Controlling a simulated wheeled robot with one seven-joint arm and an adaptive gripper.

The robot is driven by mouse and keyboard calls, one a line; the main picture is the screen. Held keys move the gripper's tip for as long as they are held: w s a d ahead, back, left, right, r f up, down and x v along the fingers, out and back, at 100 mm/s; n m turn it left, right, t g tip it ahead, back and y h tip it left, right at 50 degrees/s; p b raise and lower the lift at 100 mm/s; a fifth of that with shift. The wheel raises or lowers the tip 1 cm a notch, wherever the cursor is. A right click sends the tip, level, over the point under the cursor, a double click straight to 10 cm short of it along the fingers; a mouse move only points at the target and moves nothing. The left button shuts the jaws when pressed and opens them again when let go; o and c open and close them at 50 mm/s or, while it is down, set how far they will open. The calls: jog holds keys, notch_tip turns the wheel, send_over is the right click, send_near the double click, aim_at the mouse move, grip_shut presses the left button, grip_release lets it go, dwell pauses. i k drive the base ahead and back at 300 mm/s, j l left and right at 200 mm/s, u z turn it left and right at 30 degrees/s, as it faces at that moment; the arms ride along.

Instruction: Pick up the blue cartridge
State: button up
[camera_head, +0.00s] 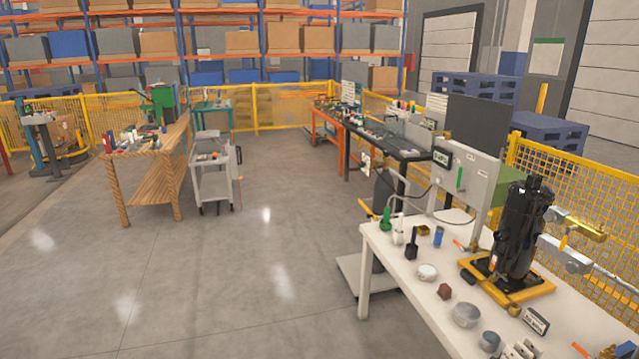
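A small blue cylinder (438,237), which looks like the blue cartridge, stands upright on the white table (378,262) at the lower right. It is near the table's far edge, with a small yellow-and-dark block (423,230) to its left. A black brush-like item (412,244) stands in front of it to the left. My gripper is not visible in this view, so its state and its distance from the cartridge do not show.
A black compressor (518,232) on a yellow base stands right of the cartridge. Jars (466,314), a brown block (445,291) and a white dish (427,272) lie nearer. A grey panel (470,178) rises behind. The floor left of the table (240,280) is clear.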

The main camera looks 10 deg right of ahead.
aim_at(439, 230)
jog(key=i+j, duration=0.15)
jog(key=i, duration=1.5)
jog(key=i+l+z, duration=0.1)
jog(key=i+z, duration=0.25)
jog(key=z, duration=0.15)
jog(key=i+z, duration=0.3)
jog(key=z, duration=0.15)
jog(key=i+j+z, duration=0.15)
jog(key=i+z, duration=0.2)
jog(key=z, duration=0.15)
